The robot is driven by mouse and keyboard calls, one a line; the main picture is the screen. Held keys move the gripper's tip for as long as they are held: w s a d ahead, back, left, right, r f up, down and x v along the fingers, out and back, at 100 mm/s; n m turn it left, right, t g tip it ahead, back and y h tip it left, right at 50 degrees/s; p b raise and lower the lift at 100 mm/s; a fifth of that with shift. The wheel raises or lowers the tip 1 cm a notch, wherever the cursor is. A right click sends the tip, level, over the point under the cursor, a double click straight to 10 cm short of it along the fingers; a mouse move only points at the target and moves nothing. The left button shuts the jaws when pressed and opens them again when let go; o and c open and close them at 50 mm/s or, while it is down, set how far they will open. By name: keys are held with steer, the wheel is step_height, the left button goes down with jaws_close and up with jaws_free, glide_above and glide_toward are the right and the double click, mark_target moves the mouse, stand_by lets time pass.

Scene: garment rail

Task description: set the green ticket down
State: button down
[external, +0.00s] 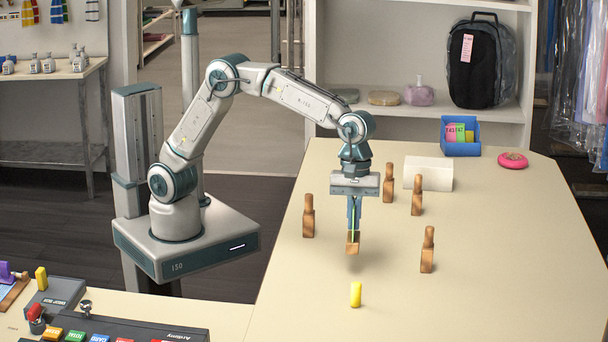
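My gripper (354,225) points straight down over the pale table, left of its middle. A thin green strip, the green ticket (354,220) seen nearly edge-on, shows between its blue fingers, which look closed on it. A wooden block (352,244) shows directly below the fingertips, with a soft shadow under it. I cannot tell whether the ticket touches this block, or whether the block stands on the table. The fingers hide whatever is behind them.
Upright wooden pegs stand around my gripper: one left (308,216), two behind right (388,183) (417,195), one right (428,250). A yellow cylinder (356,294) stands in front. A white box (428,174), blue ticket bin (460,148) and pink ring (513,160) are farther back. The table's right side is clear.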

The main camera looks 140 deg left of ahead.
steer(key=shift+w+a+f+p, duration=0.1)
steer(key=shift+a+f, duration=0.25)
steer(key=shift+f, duration=0.55)
steer(key=shift+w+a+f+p, duration=0.15)
steer(key=shift+a+f, duration=0.15)
steer(key=shift+f, duration=0.55)
steer(key=shift+a+f+p, duration=0.1)
steer(key=shift+a+f, duration=0.25)
steer(key=shift+f, duration=0.55)
steer(key=shift+f, duration=0.2)
steer(key=c, duration=1.7)
jaws_free()
steer(key=shift+r, duration=0.15)
